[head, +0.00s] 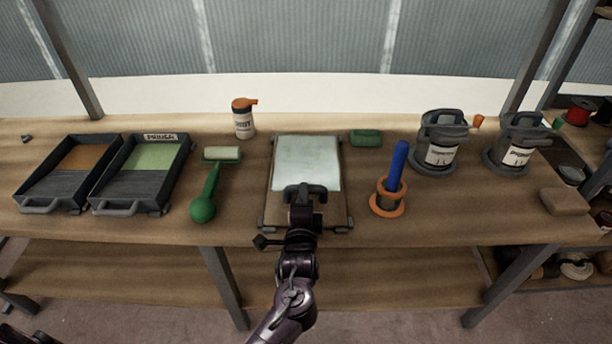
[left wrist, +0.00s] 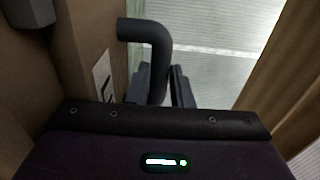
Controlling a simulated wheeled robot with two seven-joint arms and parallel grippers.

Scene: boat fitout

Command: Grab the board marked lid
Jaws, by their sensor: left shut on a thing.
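The board (head: 336,208) lies flat at the middle of the bench, brown with a pale glassy sheet over much of its upper part. A dark curved handle (left wrist: 150,32) stands up from it near its front. My left gripper (head: 303,199) is over the front part of the board and shut on this handle. In the left wrist view the fingers (left wrist: 163,86) sit on either side of the handle's upright. A white label (left wrist: 103,76) shows beside it, its writing mostly hidden. My right gripper is not in view.
Left of the board are a green-handled roller (head: 207,188) and two dark trays (head: 118,203). A bottle (head: 243,120) and a green block (head: 366,137) stand behind. A blue-handled tool in an orange-rimmed holder (head: 388,207) is close on the right, with two dark cans (head: 440,135) beyond.

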